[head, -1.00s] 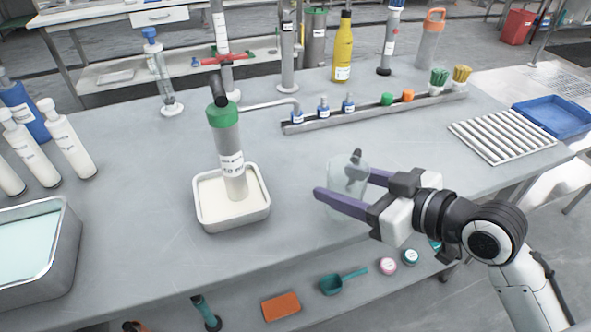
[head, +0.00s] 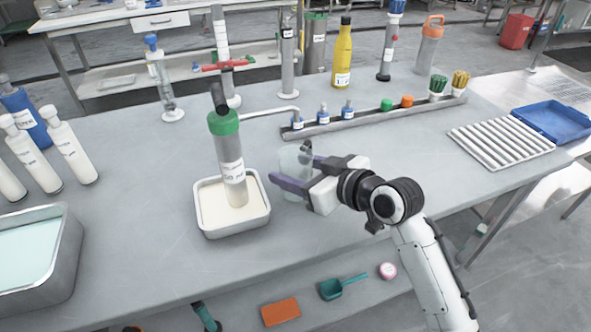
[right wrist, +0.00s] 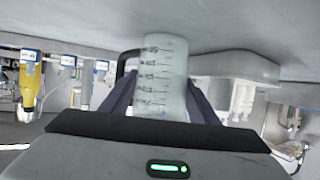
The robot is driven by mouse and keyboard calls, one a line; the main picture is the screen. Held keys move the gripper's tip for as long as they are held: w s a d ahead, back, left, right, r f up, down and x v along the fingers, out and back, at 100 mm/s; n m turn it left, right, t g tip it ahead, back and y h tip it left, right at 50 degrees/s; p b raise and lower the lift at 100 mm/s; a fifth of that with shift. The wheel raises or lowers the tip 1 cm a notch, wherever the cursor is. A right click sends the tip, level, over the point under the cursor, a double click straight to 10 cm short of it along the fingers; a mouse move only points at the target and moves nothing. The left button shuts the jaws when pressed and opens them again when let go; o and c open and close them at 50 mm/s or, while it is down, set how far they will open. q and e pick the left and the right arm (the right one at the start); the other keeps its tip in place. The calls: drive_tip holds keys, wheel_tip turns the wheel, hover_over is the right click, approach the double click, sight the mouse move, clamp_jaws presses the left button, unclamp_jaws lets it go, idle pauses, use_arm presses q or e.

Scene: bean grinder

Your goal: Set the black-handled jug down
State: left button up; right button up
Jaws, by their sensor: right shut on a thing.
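The black-handled jug (head: 293,160) is a clear, faintly tinted vessel right of the white-filled tray in the head view. My right gripper (head: 289,169) is shut on it, with a purple finger on either side. In the right wrist view the jug (right wrist: 162,85) shows graduation marks, and its black handle (right wrist: 123,68) is at its left. The jug's base is close to the grey tabletop in that view; I cannot tell whether they touch. My left gripper is not in view.
The metal tray (head: 260,213) of white material, with a green-collared cylinder (head: 231,165) standing in it, is close left of the jug. A rack (head: 372,120) of small bottles is behind. A ribbed white rack (head: 500,139) and blue tray (head: 553,122) are right. Tabletop right of my gripper is clear.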

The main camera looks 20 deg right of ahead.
drive_tip(key=o, duration=1.1)
drive_tip(key=shift+f, duration=0.1)
drive_tip(key=shift+r, duration=0.2)
drive_tip(key=v, duration=1.2)
drive_tip(key=shift+s+f, duration=0.1)
